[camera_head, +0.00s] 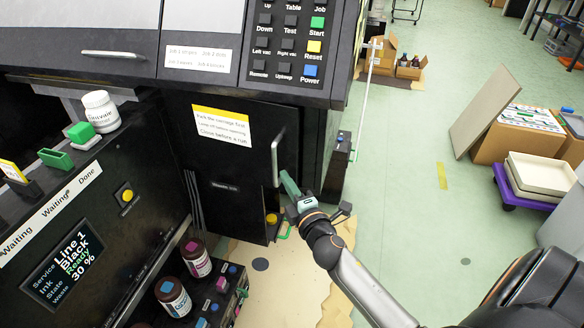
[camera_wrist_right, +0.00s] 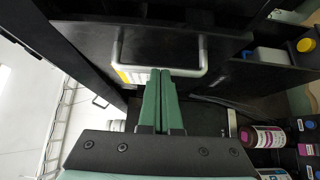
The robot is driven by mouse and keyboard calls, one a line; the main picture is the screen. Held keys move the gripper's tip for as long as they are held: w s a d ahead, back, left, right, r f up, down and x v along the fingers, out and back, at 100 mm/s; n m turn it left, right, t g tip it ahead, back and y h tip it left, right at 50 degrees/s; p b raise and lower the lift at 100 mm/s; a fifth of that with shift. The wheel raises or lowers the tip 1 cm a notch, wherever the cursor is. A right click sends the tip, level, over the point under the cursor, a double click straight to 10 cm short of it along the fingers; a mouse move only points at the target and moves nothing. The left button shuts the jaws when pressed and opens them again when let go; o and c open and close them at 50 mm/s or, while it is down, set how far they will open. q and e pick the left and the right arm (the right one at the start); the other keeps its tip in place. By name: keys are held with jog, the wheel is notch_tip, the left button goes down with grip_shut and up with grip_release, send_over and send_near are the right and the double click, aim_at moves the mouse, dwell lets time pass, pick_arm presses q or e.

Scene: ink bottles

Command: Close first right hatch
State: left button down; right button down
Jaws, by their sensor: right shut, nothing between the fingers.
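The hatch is a black panel (camera_head: 228,165) with a yellow-and-white label, on the right part of the dark machine in the head view. Its metal handle (camera_head: 277,157) runs upright near the panel's right edge. In the wrist view the U-shaped handle (camera_wrist_right: 204,52) lies just ahead of the fingers. My right gripper (camera_head: 289,184) has green fingers pressed together, with nothing between them. The fingertips (camera_wrist_right: 160,73) overlap the handle's bar in the wrist view; whether they touch it I cannot tell. How far the hatch stands open is unclear. My left gripper is out of view.
A button panel (camera_head: 290,45) sits above the hatch. Brown bottles (camera_head: 196,257) stand in a rack below left. A white bottle (camera_head: 101,111) stands on the ledge. Cardboard boxes (camera_head: 518,135) and white trays (camera_head: 540,173) stand right. Green floor between is mostly clear.

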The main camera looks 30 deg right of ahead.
jog(key=w+d, duration=0.3)
jog(key=shift+d, duration=0.2)
jog(key=shift+w, duration=0.1)
